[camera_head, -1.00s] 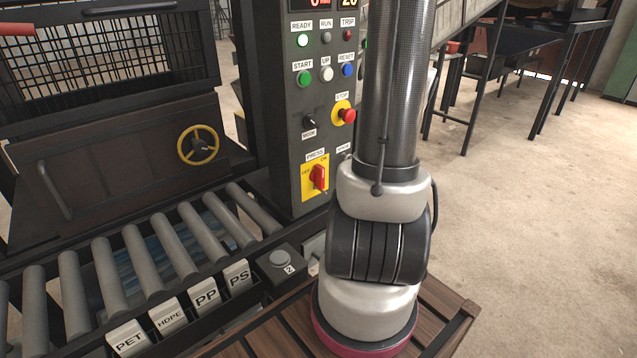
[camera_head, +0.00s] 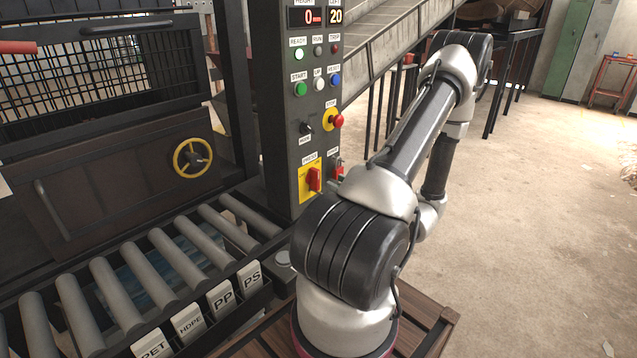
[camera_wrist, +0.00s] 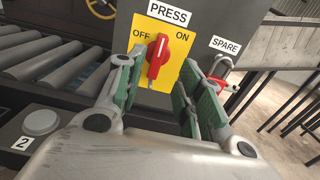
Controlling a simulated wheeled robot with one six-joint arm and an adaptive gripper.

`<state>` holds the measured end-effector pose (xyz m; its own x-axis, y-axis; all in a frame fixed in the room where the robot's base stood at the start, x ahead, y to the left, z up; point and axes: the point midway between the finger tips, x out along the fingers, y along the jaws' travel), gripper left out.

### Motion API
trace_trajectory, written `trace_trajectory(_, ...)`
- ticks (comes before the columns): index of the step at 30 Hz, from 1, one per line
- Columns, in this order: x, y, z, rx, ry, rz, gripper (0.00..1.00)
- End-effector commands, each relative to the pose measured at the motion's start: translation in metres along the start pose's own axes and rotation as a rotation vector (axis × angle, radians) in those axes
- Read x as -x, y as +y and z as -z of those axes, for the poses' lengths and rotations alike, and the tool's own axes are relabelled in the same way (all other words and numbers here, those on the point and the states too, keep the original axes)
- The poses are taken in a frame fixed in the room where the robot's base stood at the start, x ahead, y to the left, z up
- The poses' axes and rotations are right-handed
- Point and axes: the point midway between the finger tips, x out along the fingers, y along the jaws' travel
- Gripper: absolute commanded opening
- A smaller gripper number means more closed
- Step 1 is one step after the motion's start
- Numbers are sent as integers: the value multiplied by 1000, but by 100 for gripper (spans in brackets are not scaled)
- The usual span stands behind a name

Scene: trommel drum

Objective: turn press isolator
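The press isolator is a red rotary handle (camera_wrist: 157,56) on a yellow plate (camera_wrist: 180,40) marked OFF and ON under a PRESS label. In the wrist view the handle stands near upright, its top tilted slightly right. It also shows in the head view as a red handle (camera_head: 314,178) low on the dark control panel (camera_head: 285,130). My gripper (camera_wrist: 155,82) is open in the wrist view, with green-padded fingers on both sides of the view and the handle beyond, between them. I see no contact.
A SPARE switch with a red lock-like part (camera_wrist: 222,68) sits right of the isolator. A red stop button (camera_head: 338,121) is above it. The roller conveyor (camera_head: 120,275) lies left, with a grey button (camera_wrist: 42,121) marked 2 beside it.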

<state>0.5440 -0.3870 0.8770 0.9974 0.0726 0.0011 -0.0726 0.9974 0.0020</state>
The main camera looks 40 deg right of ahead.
Motion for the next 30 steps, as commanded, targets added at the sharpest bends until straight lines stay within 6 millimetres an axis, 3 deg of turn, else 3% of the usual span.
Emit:
trace_trajectory(12,-63,2,0,1,1,-7,37)
trace_trajectory(23,-73,2,0,2,1,-5,37)
trace_trajectory(24,-73,2,0,2,1,-5,35)
trace_trajectory(30,-72,2,0,2,1,-5,0)
